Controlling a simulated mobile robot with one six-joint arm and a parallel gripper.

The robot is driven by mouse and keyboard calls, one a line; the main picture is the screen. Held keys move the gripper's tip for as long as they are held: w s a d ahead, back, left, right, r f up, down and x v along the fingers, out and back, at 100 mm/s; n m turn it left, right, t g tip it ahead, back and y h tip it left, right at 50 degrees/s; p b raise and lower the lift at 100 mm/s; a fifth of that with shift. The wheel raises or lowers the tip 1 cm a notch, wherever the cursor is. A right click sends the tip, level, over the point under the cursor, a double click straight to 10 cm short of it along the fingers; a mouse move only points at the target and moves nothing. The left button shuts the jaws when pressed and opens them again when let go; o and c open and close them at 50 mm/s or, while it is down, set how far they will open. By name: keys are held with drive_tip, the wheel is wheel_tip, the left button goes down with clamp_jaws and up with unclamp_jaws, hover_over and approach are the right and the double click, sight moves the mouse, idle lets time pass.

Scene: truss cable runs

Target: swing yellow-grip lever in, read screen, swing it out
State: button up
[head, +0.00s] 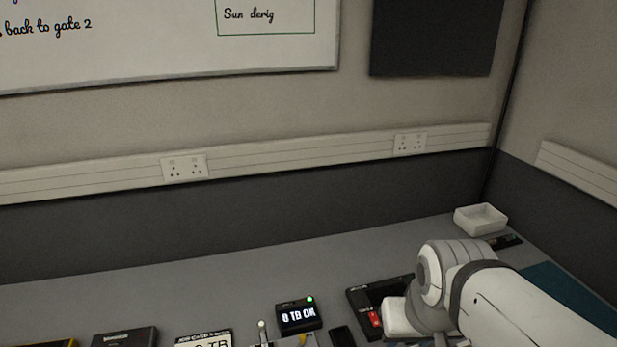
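A small black box with a lit screen (298,317) stands on the bench at the bottom centre. Its white text seems to read "8 TB OK"; the first character could be a 0. A green light glows on its top right corner. A small yellow piece (305,339) shows just below the screen, cut by the bottom edge; I cannot tell whether it is the lever's yellow grip. A short metal post with a pale knob (262,326) stands left of the screen. My arm comes in from the lower right; my gripper's fingers do not show.
Left of the post are a label card (204,341) ending in "TB" and a dark box (125,337). A black device with a red part (374,319) lies beside my arm. A white tray (480,219) sits in the back right corner. The bench behind the screen is clear.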

drive_tip(key=shift+c, duration=0.6)
idle(0.4)
drive_tip(key=shift+w, duration=0.15)
drive_tip(key=shift+c, duration=0.7)
drive_tip(key=shift+w+a+r, duration=0.15)
drive_tip(key=shift+w+a, duration=0.05)
drive_tip(key=shift+w, duration=0.1)
drive_tip(key=shift+c, duration=0.7)
drive_tip(key=w+a, duration=0.1)
drive_tip(key=w, duration=0.2)
drive_tip(key=w+a+g, duration=0.1)
drive_tip(key=w, duration=0.2)
drive_tip(key=w+a+n+g+p, duration=0.1)
drive_tip(key=w, duration=0.2)
drive_tip(key=shift+a, duration=0.2)
clamp_jaws()
drive_tip(key=w+a+f+n+g+p, duration=0.1)
drive_tip(key=w+a+f+g, duration=0.1)
drive_tip(key=w+a+f, duration=0.5)
drive_tip(key=w+a+f+n+g+p, duration=0.1)
drive_tip(key=w+a+f+g, duration=0.1)
drive_tip(key=w+a+f, duration=0.6)
drive_tip(key=shift+w+f+h, duration=0.4)
drive_tip(key=shift+w+f, duration=0.15)
drive_tip(key=shift+f, duration=1.6)
